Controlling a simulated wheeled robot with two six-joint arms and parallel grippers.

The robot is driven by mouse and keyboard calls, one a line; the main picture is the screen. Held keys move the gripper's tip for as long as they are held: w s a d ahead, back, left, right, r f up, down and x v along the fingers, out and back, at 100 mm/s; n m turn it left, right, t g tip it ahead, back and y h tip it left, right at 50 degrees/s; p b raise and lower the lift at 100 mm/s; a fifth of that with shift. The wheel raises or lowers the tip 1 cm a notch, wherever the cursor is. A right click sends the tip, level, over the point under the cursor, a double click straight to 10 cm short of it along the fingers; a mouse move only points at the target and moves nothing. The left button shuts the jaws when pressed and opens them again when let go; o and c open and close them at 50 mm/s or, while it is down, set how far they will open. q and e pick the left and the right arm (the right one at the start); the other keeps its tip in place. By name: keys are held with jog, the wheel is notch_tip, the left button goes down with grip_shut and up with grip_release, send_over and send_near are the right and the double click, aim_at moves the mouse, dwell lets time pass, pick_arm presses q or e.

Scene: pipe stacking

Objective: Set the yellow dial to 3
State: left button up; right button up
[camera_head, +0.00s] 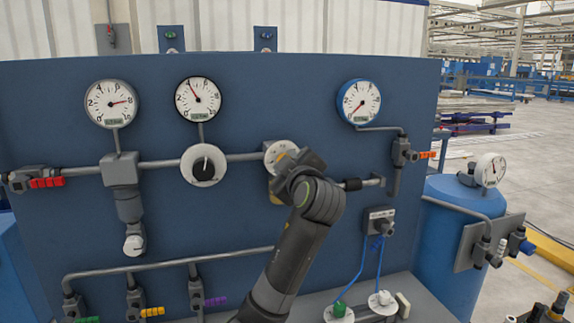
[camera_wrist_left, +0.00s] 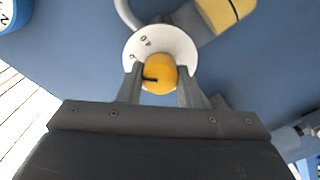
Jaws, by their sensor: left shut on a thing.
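The yellow dial is a round yellow knob (camera_wrist_left: 160,73) on a white numbered plate (camera_wrist_left: 141,44) in the left wrist view. A black mark on the knob points to picture left there. Few numbers on the plate can be read, so the setting is unclear. My left gripper (camera_wrist_left: 161,84) has one finger on each side of the knob and is shut on it. In the head view, the white plate (camera_head: 276,153) shows behind my left gripper (camera_head: 291,164), which hides the knob. My right gripper is not in view.
A black dial (camera_head: 204,165) on a white plate sits left of the yellow one. Gauges (camera_head: 112,104), (camera_head: 198,100) and (camera_head: 359,102) are on the blue panel (camera_head: 260,85). Pipes and a red-handled valve (camera_head: 47,182) are at left. A blue tank (camera_head: 463,225) stands at right.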

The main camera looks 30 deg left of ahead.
pick_arm(q)
jog(key=o, duration=1)
jog(key=shift+w+a, duration=0.1)
jog(key=shift+w, duration=0.1)
jog(key=shift+c, duration=0.2)
jog(key=shift+s, duration=0.1)
jog(key=b+v, duration=0.5)
jog(key=v, duration=1.2)
jog(key=shift+b, duration=0.4)
jog(key=shift+s, duration=0.15)
